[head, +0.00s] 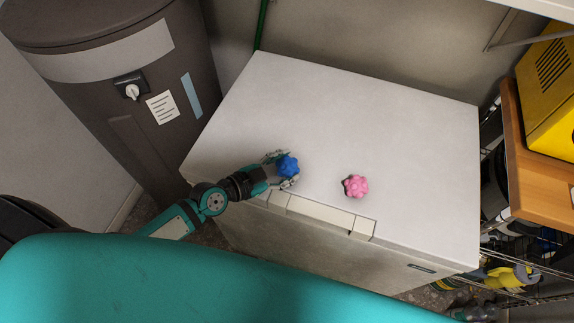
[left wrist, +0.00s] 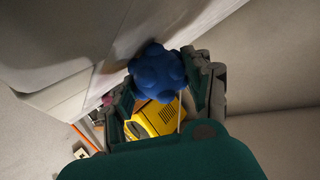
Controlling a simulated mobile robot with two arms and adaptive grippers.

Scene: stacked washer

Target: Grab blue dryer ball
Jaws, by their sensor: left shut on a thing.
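The blue dryer ball (head: 288,166) is a knobbly blue ball over the front left part of the white chest's top. My left gripper (head: 286,168) is shut on it. In the left wrist view the blue ball (left wrist: 158,72) sits between the two fingers of my left gripper (left wrist: 165,80), close to the pale chest surface. I cannot tell whether the ball touches the top.
A pink knobbly ball (head: 356,186) lies on the white chest (head: 350,110), right of the blue one. A dark cylindrical tank (head: 130,90) stands at the left. A wooden shelf with a yellow machine (head: 552,95) is at the right. The chest's back is clear.

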